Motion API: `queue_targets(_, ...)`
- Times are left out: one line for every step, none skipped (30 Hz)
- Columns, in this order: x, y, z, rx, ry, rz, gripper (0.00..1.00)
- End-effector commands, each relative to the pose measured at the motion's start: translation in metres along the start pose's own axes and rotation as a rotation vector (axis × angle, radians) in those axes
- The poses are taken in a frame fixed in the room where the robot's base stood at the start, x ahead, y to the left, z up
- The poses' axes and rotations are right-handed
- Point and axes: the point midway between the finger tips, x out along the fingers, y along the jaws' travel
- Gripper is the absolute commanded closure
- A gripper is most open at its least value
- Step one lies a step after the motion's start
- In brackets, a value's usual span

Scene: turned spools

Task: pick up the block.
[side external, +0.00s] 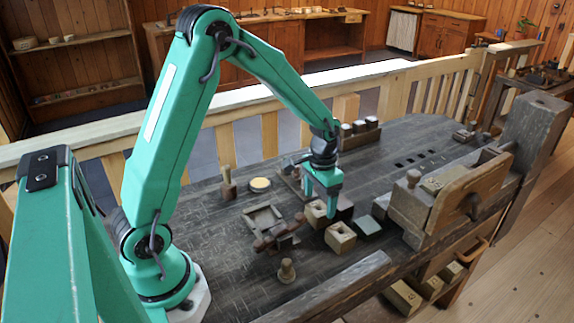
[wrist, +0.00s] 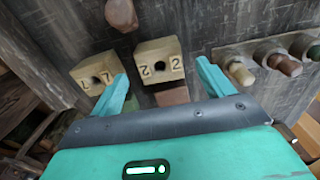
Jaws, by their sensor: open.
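Two pale wooden blocks with round holes and dark numerals show in the wrist view. One block (wrist: 155,58) lies beyond and between my gripper's (wrist: 162,70) open fingertips; the other block (wrist: 84,74) is just left of the left finger. In the side view my gripper (side external: 321,207) points down over the blocks, close to the farther pale block (side external: 313,211); the nearer pale block (side external: 341,240) sits just in front of it. A reddish-brown block (wrist: 172,96) shows between the fingers. I cannot tell whether the fingers touch any block.
A wooden tray (side external: 263,219) and a small turned piece (side external: 287,271) are to the left and front. A rack with turned pegs (wrist: 277,62) lies right in the wrist view. The right-hand bench vise (side external: 440,195) is bulky.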

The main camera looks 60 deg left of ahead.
Motion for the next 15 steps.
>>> queue_targets(0.006, 0.000, 0.001, 0.000, -0.004, 0.001, 0.20)
queue_targets(0.010, 0.000, 0.001, 0.000, -0.003, 0.000, 0.20)
queue_targets(0.014, 0.000, 0.001, 0.000, -0.004, 0.001, 0.20)
queue_targets(0.018, 0.000, 0.001, 0.000, -0.004, 0.001, 0.20)
queue_targets(0.022, -0.001, 0.001, 0.000, -0.004, 0.001, 0.20)
queue_targets(0.026, -0.001, 0.001, 0.000, -0.004, 0.001, 0.20)
queue_targets(0.029, -0.001, 0.001, 0.000, -0.004, 0.001, 0.20)
queue_targets(0.032, -0.001, 0.001, 0.000, -0.003, 0.000, 0.20)
queue_targets(0.036, -0.001, 0.001, 0.000, -0.003, 0.000, 0.20)
queue_targets(0.038, -0.001, 0.001, 0.000, -0.003, 0.000, 0.20)
queue_targets(0.039, -0.001, 0.001, 0.000, -0.003, 0.000, 0.20)
queue_targets(0.041, -0.001, 0.001, 0.000, -0.002, 0.000, 0.20)
queue_targets(0.042, -0.001, 0.001, 0.000, -0.001, 0.000, 0.20)
queue_targets(0.043, -0.001, 0.001, 0.000, -0.001, 0.000, 0.20)
queue_targets(0.043, -0.001, 0.001, 0.000, -0.001, 0.000, 0.20)
